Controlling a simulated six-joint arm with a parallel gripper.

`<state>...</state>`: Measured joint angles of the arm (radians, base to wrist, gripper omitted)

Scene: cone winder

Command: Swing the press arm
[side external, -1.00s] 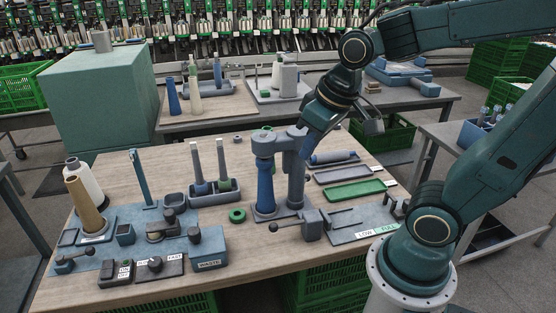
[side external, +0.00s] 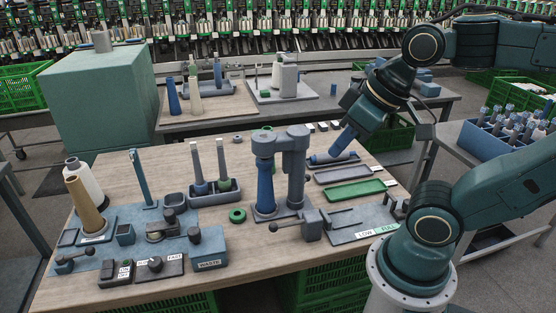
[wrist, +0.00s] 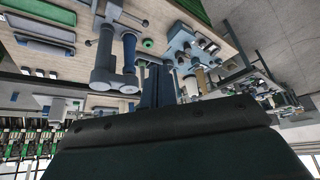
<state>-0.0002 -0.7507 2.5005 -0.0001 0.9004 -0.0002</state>
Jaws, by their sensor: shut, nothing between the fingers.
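The grey press arm (side external: 278,138) reaches left from the top of its grey post (side external: 298,170). Its end sits over the top of an upright blue cone (side external: 265,187) on a small grey base. In the wrist view the press arm (wrist: 115,82) shows with its post and the blue cone (wrist: 130,50), just left of my fingers. My gripper (side external: 335,153) hangs tilted to the right of the post, apart from the press arm in the side view. Its blue fingers (wrist: 158,82) are shut with nothing between them.
Green and grey trays (side external: 355,191) lie right of the post. A lever block (side external: 309,226) stands in front of it. A grey rack (side external: 215,195) with upright spindles and a green ring (side external: 237,215) are to the left. Bare wood shows at the table's front edge.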

